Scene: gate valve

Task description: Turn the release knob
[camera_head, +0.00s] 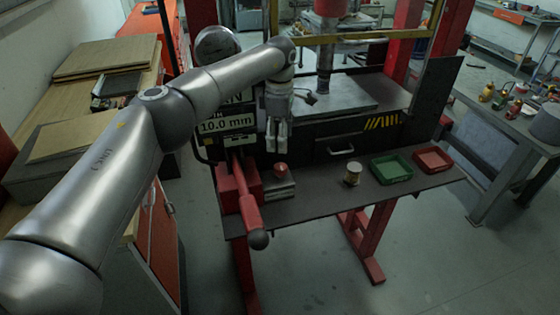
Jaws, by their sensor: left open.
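A small red knob (281,169), which looks like the release knob, sits on a grey metal block on the dark press table. My left gripper (277,147) hangs with its fingers pointing down, open and empty. In the picture it is just above the red knob and apart from it. The exact height and depth between them cannot be told. My left arm comes in from the left and crosses above the table. My right gripper is not in view.
A red lever (247,200) with a dark ball end juts toward me left of the knob. A display reading 10.0 mm (227,125) stands behind. A spool (352,174), a green tray (391,169) and a red tray (433,160) are to the right.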

